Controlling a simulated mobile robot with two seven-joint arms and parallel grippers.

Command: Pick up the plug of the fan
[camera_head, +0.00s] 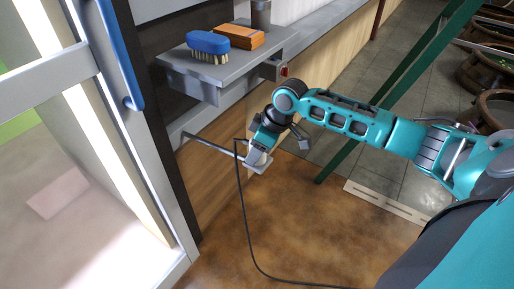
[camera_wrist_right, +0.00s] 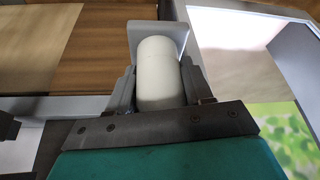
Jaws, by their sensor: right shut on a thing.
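The plug, a white rounded cylinder (camera_wrist_right: 158,75), fills the space between the fingers of my right gripper in the right wrist view. In the head view the right gripper (camera_head: 259,159) points down toward the wooden wall, and a small pale part of the plug shows at its fingers. My right gripper is shut on the plug. A grey plate (camera_wrist_right: 171,32) stands right behind the plug; I cannot tell whether they touch. A thin black cable (camera_head: 244,215) loops beside the gripper and runs down across the floor. The fan and my left gripper are not in view.
A grey shelf (camera_head: 226,72) above holds a blue brush (camera_head: 208,42), an orange block (camera_head: 237,36) and a grey cylinder. A grey rod (camera_head: 212,144) reaches toward the gripper. A glass door with a blue handle (camera_head: 120,55) stands left; a green post (camera_head: 350,146) stands right.

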